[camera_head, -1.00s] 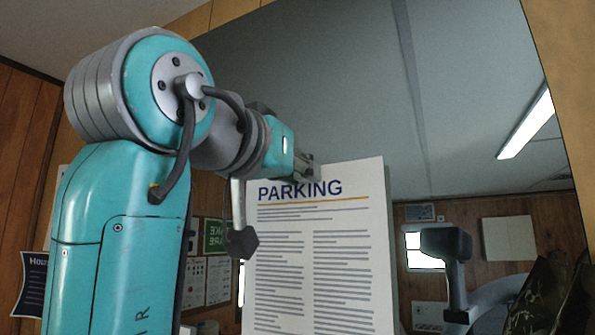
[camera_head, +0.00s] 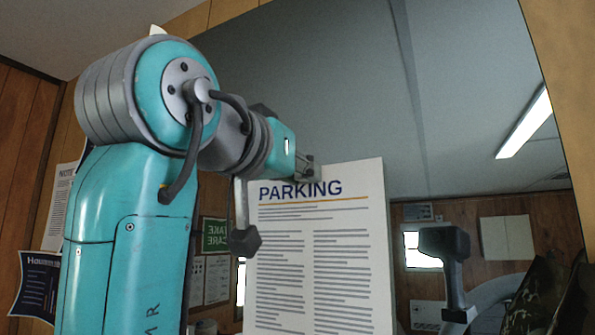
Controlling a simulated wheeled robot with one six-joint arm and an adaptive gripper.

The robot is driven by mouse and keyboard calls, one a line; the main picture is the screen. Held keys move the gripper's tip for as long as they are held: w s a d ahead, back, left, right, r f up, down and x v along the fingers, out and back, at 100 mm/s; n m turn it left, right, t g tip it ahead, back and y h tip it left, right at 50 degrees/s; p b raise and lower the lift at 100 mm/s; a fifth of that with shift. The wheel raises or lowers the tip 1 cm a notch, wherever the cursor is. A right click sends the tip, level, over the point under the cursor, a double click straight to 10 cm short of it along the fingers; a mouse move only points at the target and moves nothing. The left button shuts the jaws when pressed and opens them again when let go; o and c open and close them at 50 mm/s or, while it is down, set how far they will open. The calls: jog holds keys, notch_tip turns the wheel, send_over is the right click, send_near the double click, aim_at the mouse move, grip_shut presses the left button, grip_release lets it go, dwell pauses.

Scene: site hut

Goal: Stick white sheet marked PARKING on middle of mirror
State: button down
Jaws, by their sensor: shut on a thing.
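The white sheet marked PARKING (camera_head: 318,250) hangs upright in the middle of the view, with its printed side towards me. My gripper (camera_head: 304,168) is shut on the sheet at its top edge, left of the middle. The mirror (camera_head: 330,90) is the large tilted panel behind the sheet, and it reflects the ceiling, a lamp and the far wall. The sheet covers the lower middle part of the mirror. I cannot tell whether the sheet's back touches the glass. The bottom of the sheet is out of the picture.
Wood-panelled wall (camera_head: 25,150) lies left of my arm, with a dark blue notice (camera_head: 38,285) and a white notice (camera_head: 62,210) on it. A camouflage-patterned thing (camera_head: 570,295) is at the lower right. The upper mirror is clear.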

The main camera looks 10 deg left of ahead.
jog(key=shift+w+d, duration=0.2)
jog(key=shift+w, duration=0.3)
dwell(0.6)
dwell(1.1)
jog(key=c, duration=0.9)
grip_release()
jog(key=shift+s, duration=0.15)
jog(key=v, duration=1.1)
jog(key=shift+s+a, duration=0.15)
jog(key=shift+s, duration=0.25)
